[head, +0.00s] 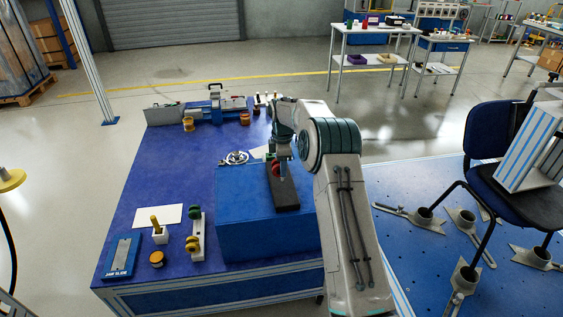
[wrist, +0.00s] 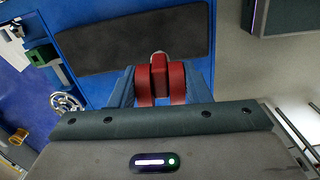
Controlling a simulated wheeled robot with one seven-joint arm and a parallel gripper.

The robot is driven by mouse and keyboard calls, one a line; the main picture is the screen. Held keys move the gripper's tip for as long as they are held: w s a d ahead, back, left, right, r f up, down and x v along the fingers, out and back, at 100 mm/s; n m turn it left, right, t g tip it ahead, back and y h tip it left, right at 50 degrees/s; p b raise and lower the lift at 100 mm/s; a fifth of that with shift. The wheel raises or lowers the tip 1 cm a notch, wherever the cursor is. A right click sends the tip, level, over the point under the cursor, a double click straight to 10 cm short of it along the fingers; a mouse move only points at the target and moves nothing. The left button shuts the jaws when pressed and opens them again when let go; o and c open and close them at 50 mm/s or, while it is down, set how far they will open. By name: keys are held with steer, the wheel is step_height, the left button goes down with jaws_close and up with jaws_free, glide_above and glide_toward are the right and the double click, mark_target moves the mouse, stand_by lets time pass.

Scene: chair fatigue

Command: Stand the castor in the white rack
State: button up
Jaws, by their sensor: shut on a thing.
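My gripper (wrist: 158,88) is shut on a red castor (wrist: 160,80), one blue finger on each side of it. The castor also shows in the head view (head: 276,169), over or beside the far part of the dark pad (head: 285,194) on the blue box (head: 262,232). I cannot tell whether it touches the pad. The white rack (head: 201,222) stands on the table to the left of the box, away from my gripper. A green castor (head: 194,212) is at its far end and a yellow one (head: 192,243) nearer the front. The rack's lower part is partly hidden.
A blue machine (head: 215,106) stands at the back. The table's middle left is clear.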

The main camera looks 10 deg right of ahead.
steer(key=s+f+m, duration=0.4)
steer(key=s+m, duration=0.4)
steer(key=s, duration=0.3)
steer(key=s+f+m, duration=0.3)
steer(key=s+m, duration=0.6)
steer(key=s, duration=0.3)
steer(key=shift+s+f, duration=0.25)
steer(key=shift+f, duration=0.15)
steer(key=shift+r, duration=0.1)
